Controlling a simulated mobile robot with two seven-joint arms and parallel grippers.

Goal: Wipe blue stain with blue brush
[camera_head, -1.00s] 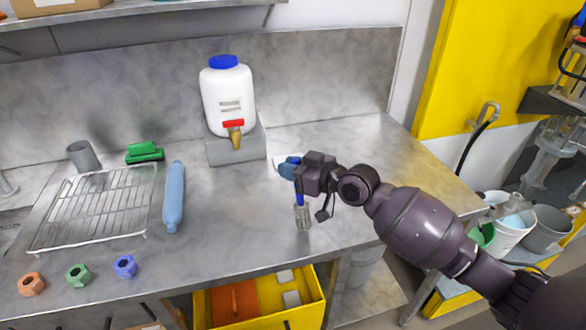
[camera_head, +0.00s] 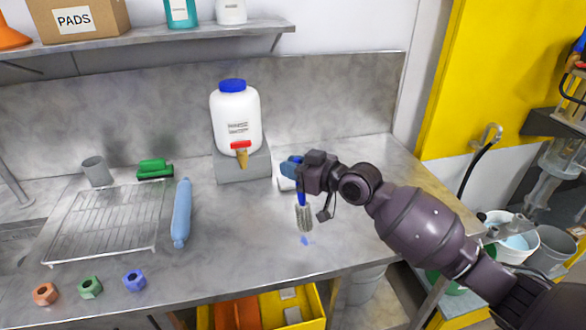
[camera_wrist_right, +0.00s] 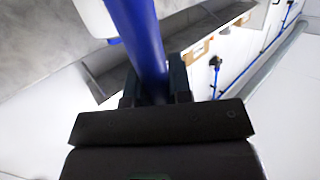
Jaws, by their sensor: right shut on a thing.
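My right gripper (camera_head: 308,182) is shut on the blue brush (camera_head: 303,213), which hangs upright with its grey bristles pointing down. In the right wrist view the blue handle (camera_wrist_right: 142,40) stands between the two dark fingers (camera_wrist_right: 158,88). A small blue stain (camera_head: 305,240) lies on the grey steel worktop (camera_head: 232,222), just below the bristles. Whether the bristles touch the worktop I cannot tell. My left gripper is not in view.
A white container (camera_head: 235,122) with a blue lid and red tap stands on a grey block behind. A wire rack (camera_head: 108,222), a light blue roller (camera_head: 181,212) and coloured nuts (camera_head: 90,287) lie to the left. Worktop around the stain is clear. A shelf (camera_head: 160,45) hangs above.

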